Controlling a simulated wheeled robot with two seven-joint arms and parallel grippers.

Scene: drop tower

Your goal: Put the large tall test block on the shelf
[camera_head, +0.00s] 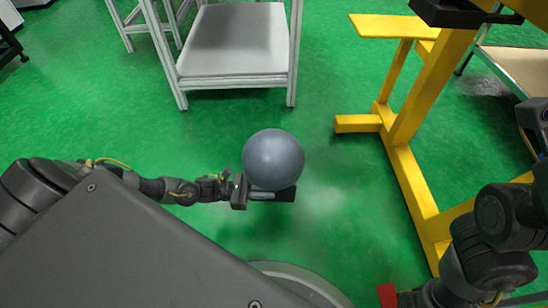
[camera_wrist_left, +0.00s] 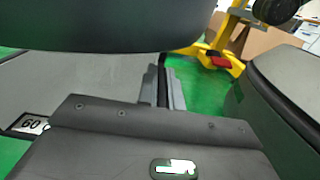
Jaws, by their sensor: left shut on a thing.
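The thing at my left gripper (camera_head: 271,194) looks like a large smooth grey ball (camera_head: 273,155) from above. I take it to be the large tall test block; its height cannot be judged from here. The left gripper is shut on it, with the dark fingers at its near edge, held out over the floor. In the left wrist view, a large dark rounded shape fills the top, and the finger pair (camera_wrist_left: 165,90) shows below it. A white-framed rack with a grey shelf (camera_head: 232,45) stands beyond the block. My right gripper is out of view.
A yellow steel frame (camera_head: 405,180) stands on the right, its foot reaching toward the middle. A table (camera_head: 520,65) is behind it. Green floor (camera_head: 215,125) is clear between the block and the rack. My right arm is at the lower right.

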